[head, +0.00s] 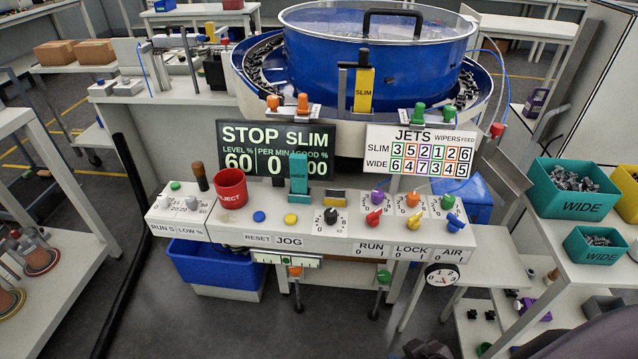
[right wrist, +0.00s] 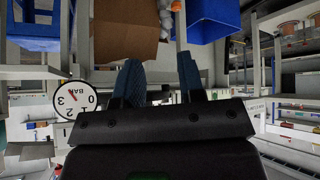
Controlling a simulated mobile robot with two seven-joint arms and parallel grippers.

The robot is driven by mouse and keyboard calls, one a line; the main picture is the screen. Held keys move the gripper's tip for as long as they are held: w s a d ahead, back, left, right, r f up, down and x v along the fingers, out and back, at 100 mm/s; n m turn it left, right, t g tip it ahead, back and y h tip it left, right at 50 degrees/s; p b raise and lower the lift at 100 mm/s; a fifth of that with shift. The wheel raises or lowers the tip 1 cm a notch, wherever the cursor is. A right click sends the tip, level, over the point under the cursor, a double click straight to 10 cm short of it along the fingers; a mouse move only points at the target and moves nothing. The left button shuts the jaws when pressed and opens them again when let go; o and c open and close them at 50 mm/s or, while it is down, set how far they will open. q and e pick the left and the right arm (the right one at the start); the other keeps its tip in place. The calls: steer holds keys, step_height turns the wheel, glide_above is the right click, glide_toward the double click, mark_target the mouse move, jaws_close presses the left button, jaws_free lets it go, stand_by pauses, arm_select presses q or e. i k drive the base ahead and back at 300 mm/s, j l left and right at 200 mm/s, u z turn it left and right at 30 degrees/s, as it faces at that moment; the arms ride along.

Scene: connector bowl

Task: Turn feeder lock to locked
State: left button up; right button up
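The feeder lock is the yellow knob (head: 413,222) above the LOCK label (head: 411,252) on the white control panel (head: 320,236) in the head view. It sits between the red RUN knob (head: 374,218) and the blue AIR knob (head: 454,222). Its exact pointing is too small to read. My right gripper (right wrist: 158,68) shows in the right wrist view with its two dark blue fingers apart and nothing between them. Its distance from the lock knob cannot be told. My left gripper is not in view.
A round pressure gauge (head: 441,276) hangs below the panel's right end; it also shows upside down in the right wrist view (right wrist: 75,100). A red cup (head: 231,190) stands on the panel's left part. Small jet knobs (head: 414,199) sit behind the lock knob. Teal bins (head: 573,187) stand at right.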

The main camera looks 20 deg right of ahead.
mark_target(413, 222)
steer(key=z, duration=1.3)
